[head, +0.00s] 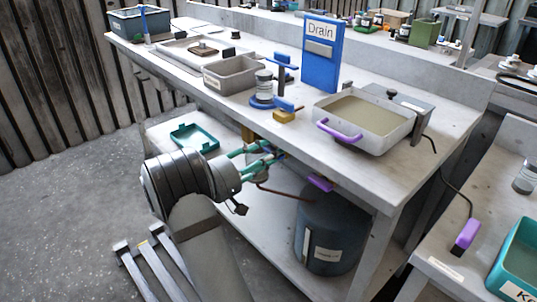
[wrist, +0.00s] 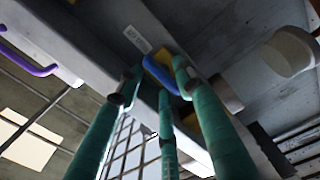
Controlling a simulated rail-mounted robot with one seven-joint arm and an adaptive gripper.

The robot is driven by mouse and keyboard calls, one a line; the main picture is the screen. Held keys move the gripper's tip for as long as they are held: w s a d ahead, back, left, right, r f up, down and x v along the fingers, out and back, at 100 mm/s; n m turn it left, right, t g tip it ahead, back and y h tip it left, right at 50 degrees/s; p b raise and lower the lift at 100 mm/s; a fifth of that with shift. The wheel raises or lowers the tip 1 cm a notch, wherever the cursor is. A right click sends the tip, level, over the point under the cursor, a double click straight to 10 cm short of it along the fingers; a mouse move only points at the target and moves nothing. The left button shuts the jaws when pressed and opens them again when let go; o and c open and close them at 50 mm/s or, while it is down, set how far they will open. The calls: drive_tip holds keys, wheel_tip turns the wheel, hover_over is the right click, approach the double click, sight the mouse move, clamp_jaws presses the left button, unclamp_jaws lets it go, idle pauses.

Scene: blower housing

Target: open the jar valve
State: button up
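A blue handle (wrist: 158,73) with a yellow part (wrist: 163,57) sits under the front edge of the bench in the wrist view. I take it to be the jar valve's handle. My gripper (wrist: 155,85) has teal fingers spread apart around this handle; I cannot tell whether they touch it. In the head view my gripper (head: 262,154) reaches under the bench's front edge, and the handle is mostly hidden there. A jar (head: 263,86) with a grey lid stands on a blue base (head: 262,102) on the bench above.
A yellow block (head: 287,116) lies beside the blue base. A grey bin (head: 231,73), a blue Drain sign (head: 322,52) and a basin with a purple handle (head: 340,131) stand on the bench (head: 235,108). A dark drum (head: 330,232) is on the lower shelf. A teal tray (head: 195,139) is at left.

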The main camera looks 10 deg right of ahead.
drive_tip(key=shift+c, duration=1)
clamp_jaws()
